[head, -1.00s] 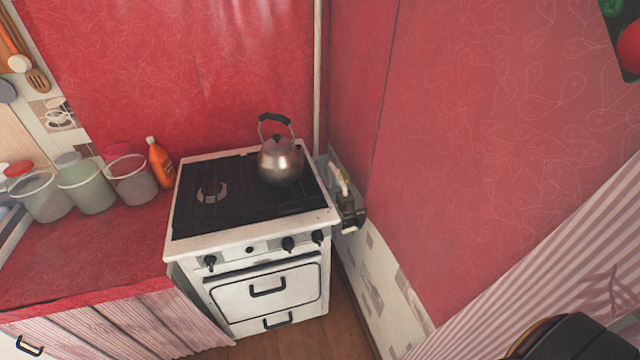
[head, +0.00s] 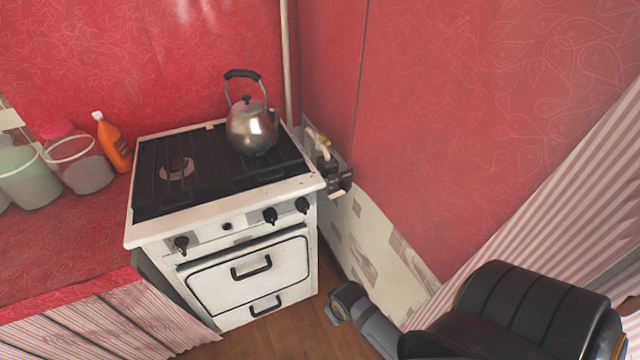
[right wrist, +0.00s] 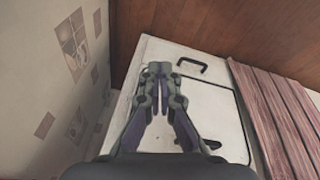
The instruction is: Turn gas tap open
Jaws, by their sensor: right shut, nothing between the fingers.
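My left gripper is not in view.
The white stove (head: 225,232) bears a metal kettle (head: 252,130) at its back right. A dark fitting (head: 340,181) sticks out beside the stove's right edge. A vertical pipe (head: 289,60) runs up the corner. An orange bottle (head: 113,143) and tubs stand left. Floor (head: 290,330) is open in front.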

